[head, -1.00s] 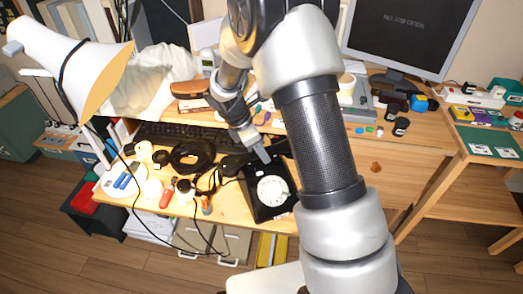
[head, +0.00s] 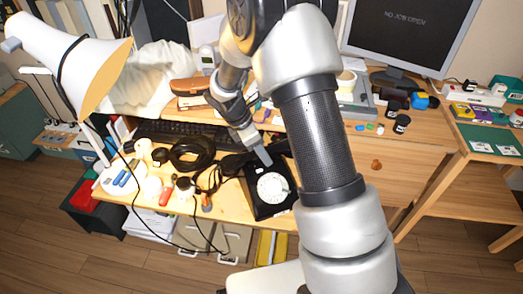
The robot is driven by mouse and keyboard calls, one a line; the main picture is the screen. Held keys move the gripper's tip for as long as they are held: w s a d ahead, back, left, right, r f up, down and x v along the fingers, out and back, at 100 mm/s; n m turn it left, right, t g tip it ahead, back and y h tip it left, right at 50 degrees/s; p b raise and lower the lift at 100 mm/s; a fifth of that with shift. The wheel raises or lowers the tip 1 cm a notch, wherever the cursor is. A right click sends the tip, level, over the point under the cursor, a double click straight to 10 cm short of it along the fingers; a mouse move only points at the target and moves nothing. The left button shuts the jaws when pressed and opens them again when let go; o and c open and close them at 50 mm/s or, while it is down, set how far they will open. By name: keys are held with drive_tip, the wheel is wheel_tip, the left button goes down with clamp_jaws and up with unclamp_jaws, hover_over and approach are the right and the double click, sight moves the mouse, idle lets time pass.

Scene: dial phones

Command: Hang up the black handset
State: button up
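The black dial phone (head: 271,207) with a white dial (head: 272,187) sits on the front part of the wooden desk, left of my upper arm. My gripper (head: 263,156) points down at the phone's back edge, just behind the dial. Its fingers are too small to tell open from shut. A dark, elongated shape that looks like the black handset (head: 234,164) lies left of the gripper, next to the phone. Whether the gripper touches it is unclear. My arm hides part of the desk to the right of the phone.
A coil of black cable (head: 193,154), a keyboard (head: 170,131) and several small items crowd the desk to the left. A white lamp (head: 75,55) stands at the left. A monitor (head: 408,35) stands at the back right. The right desk front is mostly clear.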

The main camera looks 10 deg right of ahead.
drive_tip(key=p+v, duration=0.3)
drive_tip(key=v, duration=1.4)
drive_tip(key=shift+r+p, duration=0.25)
drive_tip(key=shift+p, duration=0.15)
drive_tip(key=shift+r, duration=0.1)
drive_tip(key=s+d+r+m+t+y, duration=0.1)
drive_tip(key=s+d+r+m, duration=0.1)
drive_tip(key=s+r+m, duration=0.25)
drive_tip(key=s+d+r+m+y, duration=0.1)
drive_tip(key=s+d+r+m, duration=0.25)
drive_tip(key=s+r, duration=0.2)
drive_tip(key=s+d+r+m+t+y, duration=0.1)
drive_tip(key=s+r+m+t+y, duration=0.25)
drive_tip(key=s+m, duration=0.95)
wheel_tip(320, 180, up, 17)
drive_tip(key=n+p, duration=0.1)
drive_tip(key=p, duration=1.5)
drive_tip(key=shift+s+h, duration=0.4)
drive_tip(key=shift+h, duration=0.05)
drive_tip(key=shift+f, duration=0.1)
